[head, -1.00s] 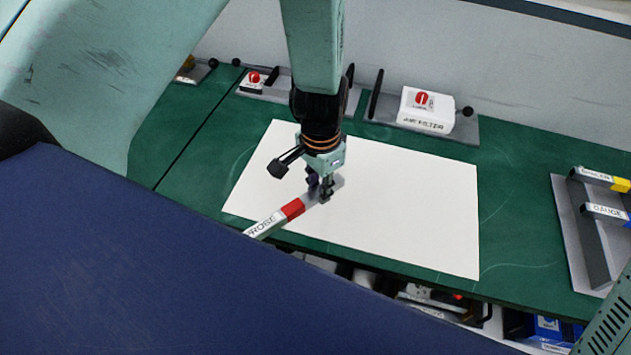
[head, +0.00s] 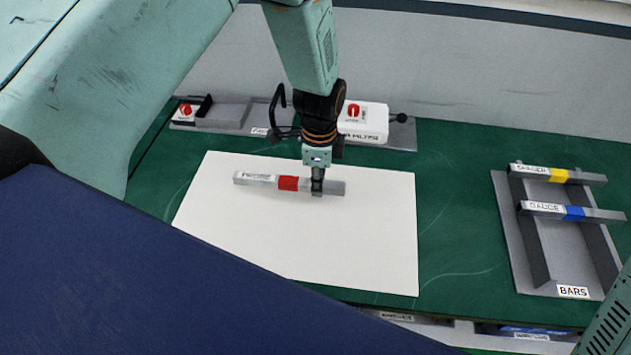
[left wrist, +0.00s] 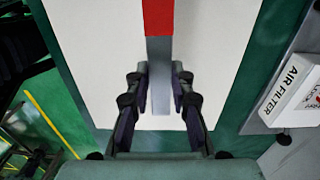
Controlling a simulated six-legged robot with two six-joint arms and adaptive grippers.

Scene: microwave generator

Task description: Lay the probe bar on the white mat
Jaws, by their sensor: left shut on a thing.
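The probe bar (head: 268,181) is a grey square bar with a white label and a red band. In the head view it lies level over the white mat (head: 350,240), within its edges; I cannot tell for sure whether it touches the mat. My left gripper (head: 317,188) is shut on the bar, just right of the red band, pointing down. The left wrist view shows the bar (left wrist: 160,75) between the two fingers (left wrist: 160,88), with the white mat (left wrist: 100,50) beneath. My right gripper does not show.
At the right, a grey rack (head: 570,265) labelled BARS holds a yellow-banded bar (head: 545,172) and a blue-banded bar (head: 560,211). A white air filter box (head: 365,122) stands behind the mat on a grey base. The green bench (head: 455,220) is clear between mat and rack.

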